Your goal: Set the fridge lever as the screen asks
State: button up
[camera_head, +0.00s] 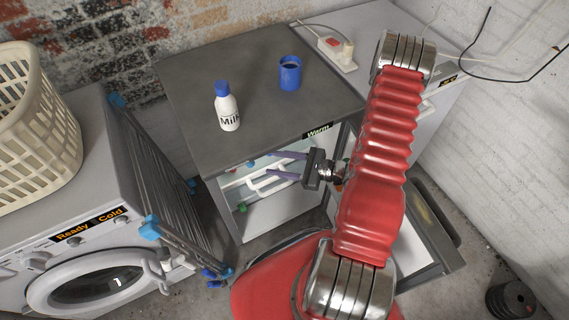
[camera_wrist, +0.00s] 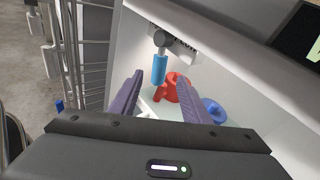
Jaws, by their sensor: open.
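The fridge (camera_head: 200,100) is a grey-topped cabinet with its front open. A small dark screen (camera_head: 317,131) on its top front edge reads "Warm". In the wrist view a lever (camera_wrist: 159,68) with a blue grip hangs from a grey pivot inside the fridge, beside a plate (camera_wrist: 186,50) whose lettering is partly cut off. My gripper (camera_head: 271,163) is open, its purple fingers pointing into the fridge opening. In the wrist view my gripper (camera_wrist: 160,82) has the blue grip showing between its fingertips; whether they touch it I cannot tell.
A red vessel (camera_wrist: 170,90) and a blue round item (camera_wrist: 214,112) lie inside the fridge. A milk bottle (camera_head: 227,108) and blue mug (camera_head: 290,74) stand on top. A washing machine (camera_head: 90,215) reading "Ready Cold" and a folded rack (camera_head: 165,180) stand left.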

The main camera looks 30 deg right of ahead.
jog(key=shift+v, duration=1)
jog(key=shift+c, duration=0.4)
jog(key=shift+s+a+f+g, duration=0.15)
jog(key=shift+s+a+g, duration=0.15)
jog(key=c, duration=0.3)
jog(key=s+a+n+g, duration=0.1)
jog(key=s, duration=0.1)
jog(key=s+a+r+n+g+y, duration=0.1)
jog(key=s+a+g, duration=0.1)
jog(key=s+a+r+n+g, duration=0.1)
jog(key=s+n+g, duration=0.1)
jog(key=shift+s+a+y, duration=0.1)
jog(key=shift+a+y, duration=0.1)
jog(key=shift+y, duration=0.2)
grip_shut()
jog(key=s+r+n+g+h, duration=0.3)
jog(key=r+n+h, duration=0.2)
jog(key=r+n, duration=0.4)
jog(key=s+r+n+g+h, duration=0.3)
jog(key=r+n+h, duration=0.35)
jog(key=r, duration=0.45)
jog(key=a+r+n+t, duration=0.2)
jog(key=a+r+t, duration=0.1)
jog(key=r, duration=0.4)
jog(key=a+r+n+t+h, duration=0.1)
jog(key=a+r+n+t, duration=0.1)
jog(key=r, duration=0.5)
jog(key=shift+s+a+n+t, duration=0.4)
jog(key=shift+a+n, duration=0.25)
jog(key=shift+n, duration=0.1)
